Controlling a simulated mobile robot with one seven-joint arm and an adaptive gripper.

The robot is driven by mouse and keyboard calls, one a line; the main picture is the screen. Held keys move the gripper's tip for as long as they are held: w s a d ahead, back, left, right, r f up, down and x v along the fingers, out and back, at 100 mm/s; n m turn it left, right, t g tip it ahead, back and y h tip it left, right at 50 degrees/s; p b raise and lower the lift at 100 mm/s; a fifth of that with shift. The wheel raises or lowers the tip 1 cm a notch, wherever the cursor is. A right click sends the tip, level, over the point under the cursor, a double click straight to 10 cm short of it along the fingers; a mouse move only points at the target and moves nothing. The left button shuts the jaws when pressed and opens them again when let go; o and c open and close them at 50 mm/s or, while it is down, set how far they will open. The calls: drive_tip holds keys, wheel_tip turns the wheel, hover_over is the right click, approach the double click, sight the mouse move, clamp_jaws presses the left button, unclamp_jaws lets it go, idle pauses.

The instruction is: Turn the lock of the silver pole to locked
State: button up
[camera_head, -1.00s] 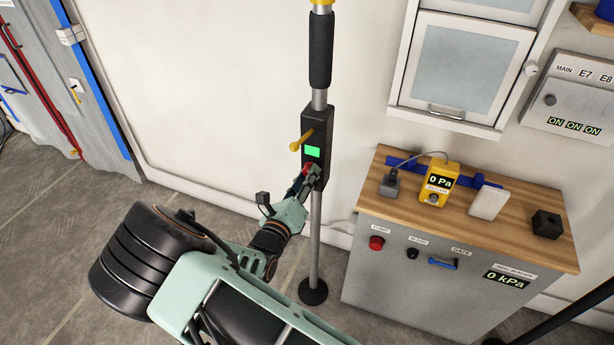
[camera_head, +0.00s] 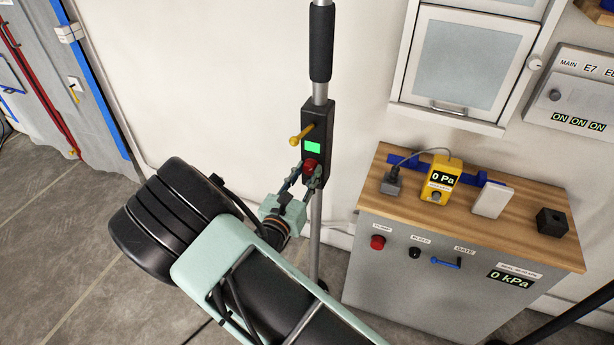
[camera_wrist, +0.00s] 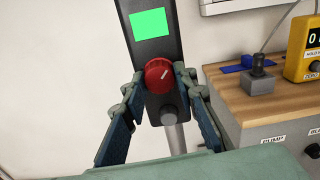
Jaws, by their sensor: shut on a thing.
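The silver pole (camera_head: 315,240) stands upright near the wall, with a black lock box (camera_head: 318,118) on it. The box carries a lit green screen (camera_head: 312,147), a yellow lever (camera_head: 300,137) sticking out to the left, and a red round knob (camera_head: 310,163) below the screen.
A grey cabinet (camera_head: 390,280) with a wooden top stands right of the pole, bearing a yellow gauge (camera_head: 441,180) that reads 0 Pa. A white wall cabinet (camera_head: 465,65) hangs above it. Grey curtains (camera_head: 85,100) are at the left. Floor at the left is open.

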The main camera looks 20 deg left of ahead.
drive_tip(key=m+b, duration=0.3)
drive_tip(key=m, duration=0.1)
drive_tip(key=shift+f+m, duration=0.15)
drive_tip(key=shift+m, duration=0.15)
drive_tip(key=m+b, duration=0.3)
drive_tip(key=shift+m+b, duration=1)
drive_tip(key=shift+b, duration=0.05)
drive_tip(key=shift+r, duration=0.2)
drive_tip(key=o, duration=1.2)
drive_tip(key=shift+c, duration=0.2)
drive_tip(key=shift+s, duration=0.1)
drive_tip(key=s+a, duration=0.1)
drive_tip(key=s, duration=1)
drive_tip(key=shift+s, duration=0.4)
